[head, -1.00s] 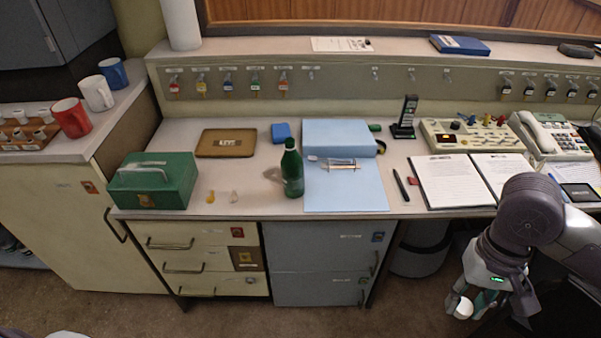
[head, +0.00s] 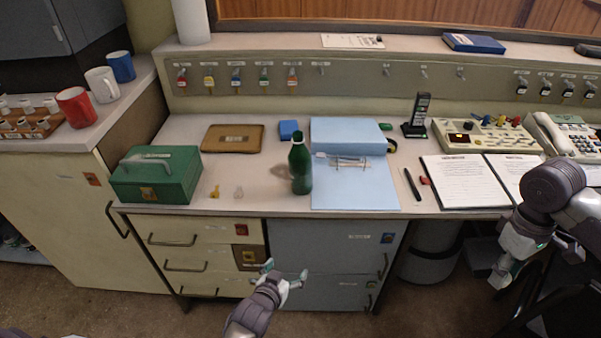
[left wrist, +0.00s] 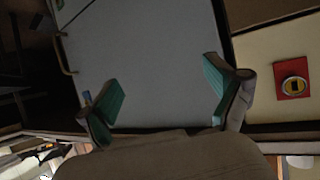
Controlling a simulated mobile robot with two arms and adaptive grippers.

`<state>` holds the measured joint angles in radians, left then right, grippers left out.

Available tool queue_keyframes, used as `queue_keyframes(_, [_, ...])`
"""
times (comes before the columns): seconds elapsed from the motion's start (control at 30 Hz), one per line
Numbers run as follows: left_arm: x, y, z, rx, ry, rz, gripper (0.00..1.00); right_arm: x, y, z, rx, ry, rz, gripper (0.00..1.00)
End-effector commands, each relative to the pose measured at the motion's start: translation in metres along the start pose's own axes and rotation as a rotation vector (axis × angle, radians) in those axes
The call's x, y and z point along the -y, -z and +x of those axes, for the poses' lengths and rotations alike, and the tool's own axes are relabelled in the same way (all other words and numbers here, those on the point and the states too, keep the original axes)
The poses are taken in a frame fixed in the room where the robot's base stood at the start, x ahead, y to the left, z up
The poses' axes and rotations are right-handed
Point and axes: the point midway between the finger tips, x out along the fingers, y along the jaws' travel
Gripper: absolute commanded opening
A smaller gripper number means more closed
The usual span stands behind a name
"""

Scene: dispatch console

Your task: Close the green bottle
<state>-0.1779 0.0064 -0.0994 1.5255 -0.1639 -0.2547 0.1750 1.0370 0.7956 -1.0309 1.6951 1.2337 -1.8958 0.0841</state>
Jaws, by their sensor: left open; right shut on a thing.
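The green bottle (head: 301,172) stands upright on the desk, left of the blue folder. Its neck points up, and a small pale spot shows at its top. My left gripper (head: 284,272) is open and empty, below the desk edge in front of the grey drawers. Its spread green-padded fingers also show in the left wrist view (left wrist: 163,98) with nothing between them. My right gripper (head: 501,274) is at the lower right, below the desk front. It is shut on a small whitish thing, mostly hidden now; I cannot tell its exact shape.
A green metal box (head: 155,175) stands left of the bottle, with two small tags (head: 215,192) between. The blue folder (head: 355,185) with a clip lies right of it. A pen (head: 412,184) and open binder (head: 458,182) lie further right. The desk's front edge is close to the bottle.

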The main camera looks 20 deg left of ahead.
Motion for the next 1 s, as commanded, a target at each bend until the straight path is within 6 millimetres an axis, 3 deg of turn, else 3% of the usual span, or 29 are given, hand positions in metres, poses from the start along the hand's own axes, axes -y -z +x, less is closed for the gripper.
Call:
queue_keyframes(0.03, [0.002,0.034,0.000,-0.074,0.008,-0.010,0.91,-0.010,0.001,0.008,0.001,-0.006,-0.038,0.22])
queue_keyframes(0.2, [0.010,0.128,-0.018,-0.269,0.030,-0.039,0.91,-0.036,0.001,0.021,0.000,-0.026,-0.176,0.22])
queue_keyframes(0.4, [0.019,0.195,-0.045,-0.418,0.049,-0.060,0.91,-0.056,-0.001,0.030,0.001,-0.043,-0.287,0.22])
queue_keyframes(0.6, [0.022,0.220,-0.058,-0.476,0.057,-0.068,0.91,-0.064,-0.002,0.033,-0.001,-0.050,-0.332,0.22])
queue_keyframes(1.0, [0.023,0.224,-0.053,-0.479,0.057,-0.068,0.91,-0.064,-0.002,0.033,-0.001,-0.050,-0.334,0.22])
